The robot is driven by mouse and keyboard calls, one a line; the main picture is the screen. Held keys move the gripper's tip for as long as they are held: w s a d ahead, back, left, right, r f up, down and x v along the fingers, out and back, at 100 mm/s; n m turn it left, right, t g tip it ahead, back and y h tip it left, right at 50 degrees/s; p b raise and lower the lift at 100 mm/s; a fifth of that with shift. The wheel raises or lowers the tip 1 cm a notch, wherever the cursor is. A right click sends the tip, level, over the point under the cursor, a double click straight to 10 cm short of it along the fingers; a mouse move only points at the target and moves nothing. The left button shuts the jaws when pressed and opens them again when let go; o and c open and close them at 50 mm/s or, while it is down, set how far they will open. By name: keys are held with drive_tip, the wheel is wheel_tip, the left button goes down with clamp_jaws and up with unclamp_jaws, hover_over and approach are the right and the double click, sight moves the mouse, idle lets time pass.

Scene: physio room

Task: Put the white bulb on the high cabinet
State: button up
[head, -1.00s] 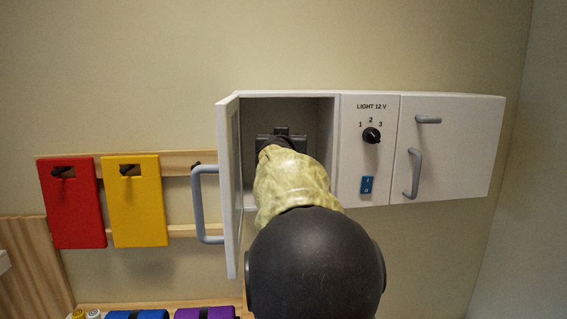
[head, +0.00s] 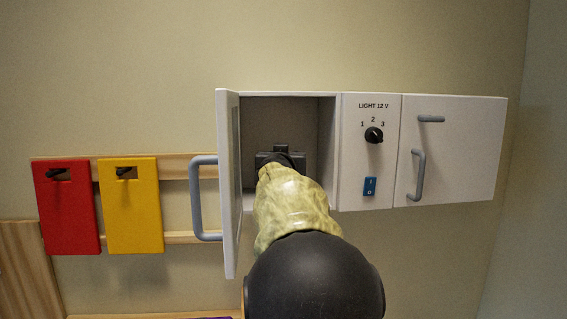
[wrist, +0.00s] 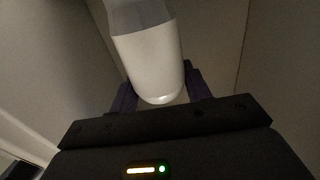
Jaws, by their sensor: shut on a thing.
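The high cabinet (head: 327,97) hangs on the wall, with its left compartment open and the door swung out to the left. My gripper (head: 281,150) is inside this compartment, seen from behind. In the wrist view my gripper (wrist: 160,92) is shut on the white bulb (wrist: 150,65), a pale rounded body with a greyer collar at its far end. The dark fingers lie on both sides of its rounded end. The bulb is hidden by my gripper and arm in the head view. I cannot tell whether the bulb touches the cabinet inside.
The open door (head: 228,185) with its grey handle (head: 196,200) stands close to the left of my arm. A panel with a knob (head: 373,135) and blue switch (head: 370,186) adjoins on the right, then a closed door (head: 455,150). Red (head: 68,210) and yellow (head: 134,210) boards hang left.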

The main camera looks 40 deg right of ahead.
drive_tip(key=shift+s, duration=0.1)
drive_tip(key=o, duration=1.5)
drive_tip(key=shift+c, duration=0.2)
drive_tip(key=shift+r, duration=0.15)
drive_tip(key=v, duration=1.2)
